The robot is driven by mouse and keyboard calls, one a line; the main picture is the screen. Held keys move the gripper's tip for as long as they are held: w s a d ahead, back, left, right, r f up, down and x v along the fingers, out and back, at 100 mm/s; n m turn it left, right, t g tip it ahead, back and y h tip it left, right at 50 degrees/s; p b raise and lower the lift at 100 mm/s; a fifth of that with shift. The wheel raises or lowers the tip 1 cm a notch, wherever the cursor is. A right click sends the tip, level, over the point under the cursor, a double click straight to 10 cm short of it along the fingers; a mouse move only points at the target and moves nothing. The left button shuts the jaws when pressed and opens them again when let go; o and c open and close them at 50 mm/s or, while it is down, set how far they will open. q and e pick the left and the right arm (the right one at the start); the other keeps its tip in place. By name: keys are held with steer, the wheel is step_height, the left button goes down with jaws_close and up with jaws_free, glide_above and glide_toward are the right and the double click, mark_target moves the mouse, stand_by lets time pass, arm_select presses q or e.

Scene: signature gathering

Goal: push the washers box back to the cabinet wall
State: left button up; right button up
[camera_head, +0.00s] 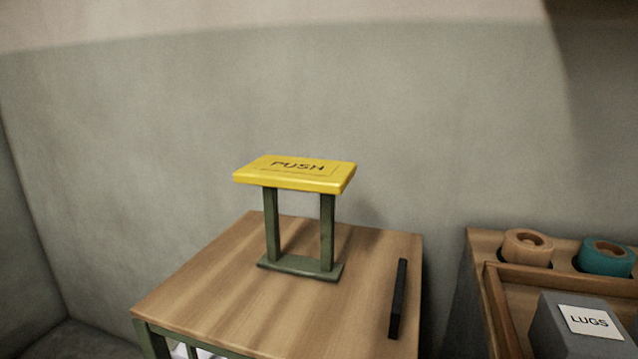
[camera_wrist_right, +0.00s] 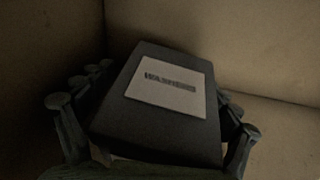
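The washers box (camera_wrist_right: 160,125) is a dark grey box with a pale label, seen in the right wrist view. The label is blurred but seems to read WASHERS. The box sits at an angle in the picture, between the fingers of my right gripper (camera_wrist_right: 164,79). One finger is on its left side and one on its right. Whether they press on the box is unclear; some dark room shows between the left finger and the box. The box's underside is hidden. My left gripper is in neither view.
Plain tan surfaces (camera_wrist_right: 270,45) meet in corners behind and beside the washers box. In the head view a wooden table (camera_head: 200,290) carries a yellow PUSH plate (camera_head: 295,173) on green posts and a black bar (camera_head: 398,300). A LUGS box (camera_head: 560,335) is at right.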

steer(key=shift+w+d, duration=0.35)
steer(key=shift+w, duration=0.6)
steer(key=shift+w+d, duration=0.3)
steer(key=shift+w, duration=0.6)
steer(key=shift+s, duration=0.1)
